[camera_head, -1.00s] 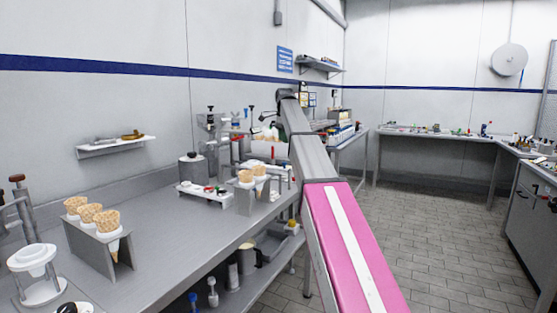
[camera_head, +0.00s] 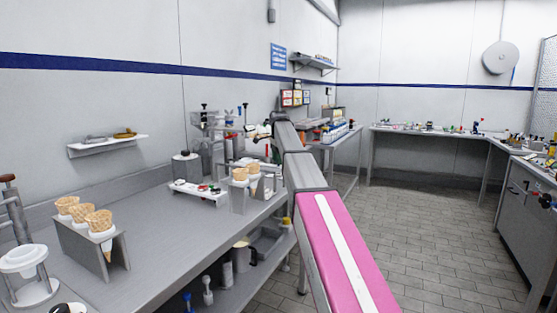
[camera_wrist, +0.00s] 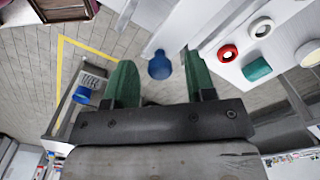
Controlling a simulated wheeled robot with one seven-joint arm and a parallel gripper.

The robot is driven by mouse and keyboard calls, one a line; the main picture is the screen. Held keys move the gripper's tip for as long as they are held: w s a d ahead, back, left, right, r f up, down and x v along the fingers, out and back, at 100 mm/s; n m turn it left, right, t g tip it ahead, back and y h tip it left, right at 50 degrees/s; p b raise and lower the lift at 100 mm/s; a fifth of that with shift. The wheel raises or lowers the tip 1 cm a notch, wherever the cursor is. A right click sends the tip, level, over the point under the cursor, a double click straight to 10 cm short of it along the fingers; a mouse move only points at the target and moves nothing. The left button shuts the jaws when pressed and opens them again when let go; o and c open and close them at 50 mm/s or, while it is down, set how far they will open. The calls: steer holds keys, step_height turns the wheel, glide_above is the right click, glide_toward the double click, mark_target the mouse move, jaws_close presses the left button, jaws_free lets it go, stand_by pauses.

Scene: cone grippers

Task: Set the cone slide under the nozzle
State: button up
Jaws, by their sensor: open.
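I cannot tell for sure which thing is the cone slide or the nozzle. A grey stand (camera_head: 118,252) holds several wafer cones (camera_head: 98,220) on the near left of the steel bench. A second grey stand (camera_head: 240,200) with cones stands farther along, near the bench's right edge. A grey apparatus with posts (camera_head: 205,125) stands behind it by the wall. My arm reaches out past the bench edge, and its far end is small in the head view. In the wrist view my gripper (camera_wrist: 160,82) has two green fingers spread apart. A blue round-ended thing (camera_wrist: 160,66) shows between them, not visibly gripped.
A white tray (camera_head: 183,188) with small red and dark parts lies mid-bench. In the wrist view a white board bears a red ring (camera_wrist: 228,53) and a green block (camera_wrist: 257,69). A white funnel-like stand (camera_head: 25,258) is at near left. Tiled floor is clear at right.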

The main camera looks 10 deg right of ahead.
mark_target(269, 165)
jaws_close()
steer(key=w+a, duration=0.1)
steer(key=a, duration=0.1)
steer(key=w+a, duration=0.2)
jaws_free()
